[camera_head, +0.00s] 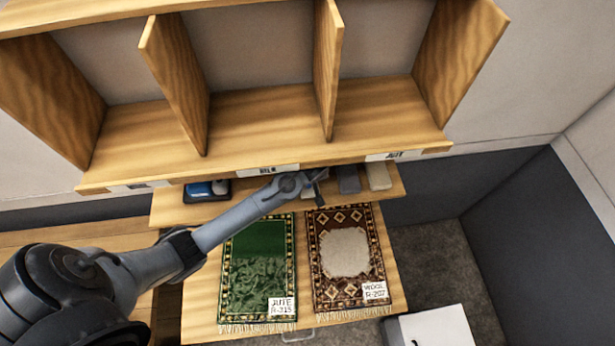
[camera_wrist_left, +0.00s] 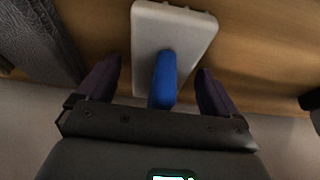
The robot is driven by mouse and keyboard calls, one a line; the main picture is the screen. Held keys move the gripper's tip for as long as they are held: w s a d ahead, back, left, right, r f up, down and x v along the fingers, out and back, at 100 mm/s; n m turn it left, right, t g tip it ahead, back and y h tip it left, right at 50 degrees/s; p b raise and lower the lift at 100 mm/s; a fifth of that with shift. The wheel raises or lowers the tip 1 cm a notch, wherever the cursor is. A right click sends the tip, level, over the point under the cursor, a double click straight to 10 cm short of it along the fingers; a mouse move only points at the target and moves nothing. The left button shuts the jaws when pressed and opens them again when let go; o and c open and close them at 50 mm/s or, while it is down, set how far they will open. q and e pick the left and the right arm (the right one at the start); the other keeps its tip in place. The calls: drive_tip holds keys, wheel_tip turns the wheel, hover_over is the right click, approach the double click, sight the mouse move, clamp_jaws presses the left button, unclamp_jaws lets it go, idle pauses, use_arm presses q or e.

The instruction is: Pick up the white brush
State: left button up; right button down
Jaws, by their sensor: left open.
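The white brush (camera_wrist_left: 190,32) shows in the left wrist view as a pale block with a blue handle (camera_wrist_left: 163,78) pointing toward my gripper. It lies on the wooden shelf. My left gripper (camera_wrist_left: 160,76) is open, with one dark finger on each side of the blue handle and a gap on both sides. In the head view my left gripper (camera_head: 316,186) is over the small shelf under the cubbies, and I cannot make out the brush there behind it. My right gripper is not in view.
A dark grey block (camera_head: 348,179) and a beige block (camera_head: 378,177) stand right of my gripper. A dark tray with blue contents (camera_head: 205,190) is to the left. The cubby unit (camera_head: 265,125) hangs behind. A green rug (camera_head: 258,265) and a brown rug (camera_head: 320,285) lie in front.

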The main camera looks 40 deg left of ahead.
use_arm(q)
drive_tip(key=shift+w+f, duration=0.1)
drive_tip(key=c, duration=1.2)
drive_tip(key=shift+r+b, duration=0.6)
drive_tip(key=shift+r, duration=0.1)
drive_tip(key=shift+s+d+r+b, duration=0.1)
drive_tip(key=shift+s+d+b, duration=0.65)
drive_tip(key=shift+s+d, duration=1.35)
drive_tip(key=shift+s+d+f+b, duration=0.1)
drive_tip(key=shift+s+d+b, duration=0.6)
drive_tip(key=shift+s+d, duration=1.45)
drive_tip(key=shift+s+d+r+b, duration=0.1)
drive_tip(key=shift+s+d+b, duration=0.65)
drive_tip(key=shift+s+d, duration=1.35)
drive_tip(key=shift+w+d, duration=0.45)
